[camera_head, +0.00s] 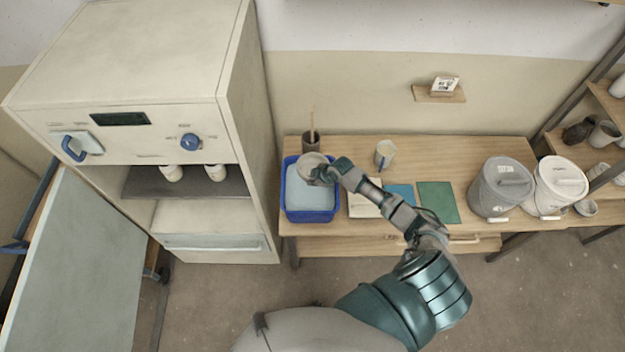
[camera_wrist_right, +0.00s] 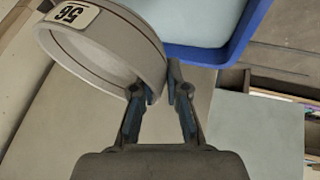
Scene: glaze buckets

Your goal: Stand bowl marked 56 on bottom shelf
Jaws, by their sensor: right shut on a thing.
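The bowl (camera_head: 311,161) is grey-beige and round. In the right wrist view the bowl (camera_wrist_right: 115,58) shows its wide rim and a white label reading 56. My right gripper (camera_head: 326,174) is shut on the bowl's wall at the rim, and its fingers (camera_wrist_right: 160,88) pinch that edge. The bowl is tilted in the wrist view and appears above the back of a blue tub. A wooden rack (camera_head: 563,147) stands at the right edge; its lower boards are partly hidden by buckets. My left gripper is out of view.
The blue tub (camera_head: 289,196) holds pale liquid. A brown pot (camera_head: 311,146), a mug (camera_head: 384,153), and blue and green sheets (camera_head: 438,202) are on the table. Two lidded buckets (camera_head: 502,188) stand between the sheets and the rack. A kiln-like cabinet (camera_head: 150,100) fills the left.

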